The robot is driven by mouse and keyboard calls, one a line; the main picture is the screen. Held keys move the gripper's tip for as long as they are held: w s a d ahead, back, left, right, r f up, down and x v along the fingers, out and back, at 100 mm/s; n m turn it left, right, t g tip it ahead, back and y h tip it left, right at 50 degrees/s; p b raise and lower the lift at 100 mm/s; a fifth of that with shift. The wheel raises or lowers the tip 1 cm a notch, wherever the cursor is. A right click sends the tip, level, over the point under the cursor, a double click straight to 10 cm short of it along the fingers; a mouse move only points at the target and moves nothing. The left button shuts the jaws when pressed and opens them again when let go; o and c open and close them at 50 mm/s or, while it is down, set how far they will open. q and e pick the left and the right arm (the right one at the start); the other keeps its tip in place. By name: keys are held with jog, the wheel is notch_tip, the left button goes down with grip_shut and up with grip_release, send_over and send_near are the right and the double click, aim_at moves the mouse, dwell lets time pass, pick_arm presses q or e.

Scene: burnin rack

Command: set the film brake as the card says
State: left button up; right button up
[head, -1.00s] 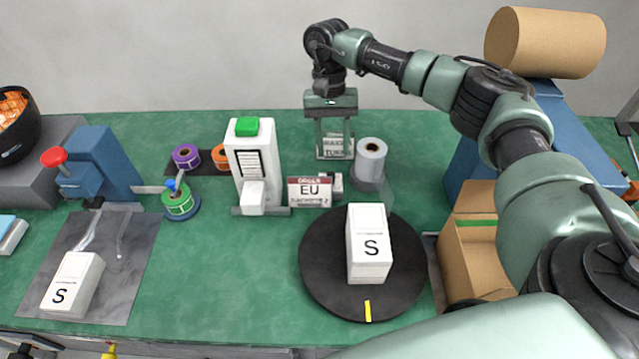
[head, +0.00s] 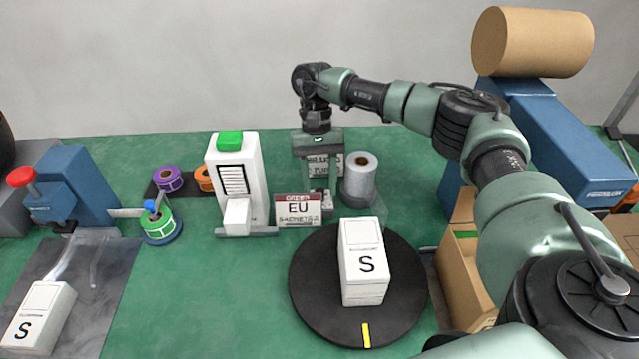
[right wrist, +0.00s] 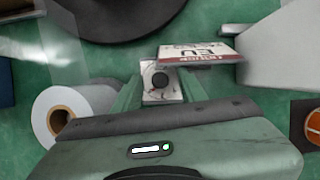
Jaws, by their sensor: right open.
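My right gripper (head: 317,188) points straight down at the back of the bench, beside the film roll (head: 360,180). In the right wrist view the gripper (right wrist: 160,82) is open, its fingers on either side of a small pale block with a round black knob (right wrist: 160,79), which looks like the film brake. I cannot tell whether the fingers touch it. In the head view the brake (head: 327,203) is mostly hidden by the order card (head: 298,210) reading "EU". The brake card (head: 325,163) stands behind the gripper, partly covered by it. My left gripper is out of view.
A white box marked S (head: 362,262) sits on the black turntable (head: 310,303) in front. A white dispenser with a green top (head: 238,180) stands left of the order card. An open carton (head: 462,275) is at right. Green bench between turntable and left mat is clear.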

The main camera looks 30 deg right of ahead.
jog(key=shift+f, duration=0.1)
grip_shut()
jog(key=shift+m+y, duration=0.3)
jog(key=shift+m, duration=0.4)
grip_release()
jog(key=shift+t, duration=0.3)
